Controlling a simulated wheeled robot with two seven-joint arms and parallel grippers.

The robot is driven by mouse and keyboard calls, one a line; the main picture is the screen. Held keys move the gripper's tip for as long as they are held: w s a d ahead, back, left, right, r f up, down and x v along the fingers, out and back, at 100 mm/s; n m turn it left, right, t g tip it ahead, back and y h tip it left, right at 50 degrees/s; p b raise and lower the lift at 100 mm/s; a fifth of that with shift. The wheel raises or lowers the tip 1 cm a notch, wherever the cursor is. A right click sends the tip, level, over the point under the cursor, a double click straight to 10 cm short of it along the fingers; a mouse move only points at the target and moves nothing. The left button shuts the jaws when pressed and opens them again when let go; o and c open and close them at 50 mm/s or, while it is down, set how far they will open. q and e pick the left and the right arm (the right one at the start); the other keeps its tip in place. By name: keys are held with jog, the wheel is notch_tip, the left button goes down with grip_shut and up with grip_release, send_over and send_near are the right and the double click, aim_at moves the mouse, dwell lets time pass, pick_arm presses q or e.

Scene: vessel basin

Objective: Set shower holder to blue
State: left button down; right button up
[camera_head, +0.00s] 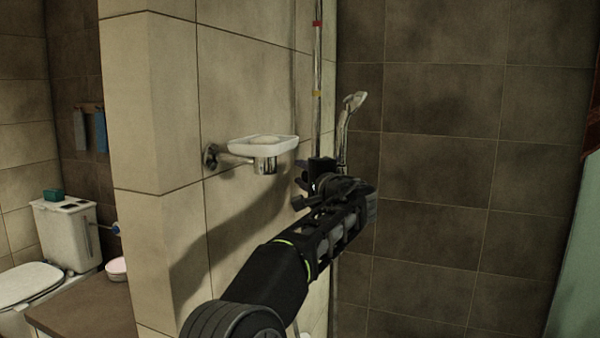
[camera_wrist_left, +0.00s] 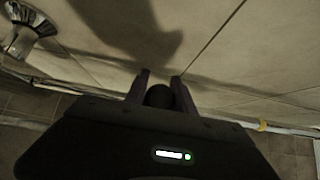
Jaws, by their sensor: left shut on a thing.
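The chrome shower rail (camera_head: 317,60) runs upright along the tiled wall. It has a red mark (camera_head: 318,23) high up and a yellow mark (camera_head: 317,93) lower down; no blue mark shows. The chrome hand shower (camera_head: 352,105) tilts up just right of the rail. The dark shower holder (camera_head: 322,168) sits at the rail below the yellow mark, partly hidden by my left gripper (camera_head: 303,183). In the left wrist view, my left gripper's fingers (camera_wrist_left: 158,82) are shut on the holder's dark round knob (camera_wrist_left: 160,97). My right gripper is out of view.
A white soap dish (camera_head: 264,145) on a chrome bracket juts from the wall just left of my gripper. A chrome fixture (camera_wrist_left: 25,32) shows in the left wrist view. A toilet (camera_head: 65,235) stands far left. The space right of the rail is open.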

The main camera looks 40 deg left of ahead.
pick_arm(q)
jog(key=c, duration=1.1)
grip_release()
jog(key=shift+d, duration=0.1)
jog(key=b+v, duration=0.2)
jog(key=v, duration=0.5)
jog(key=shift+s+d, duration=0.3)
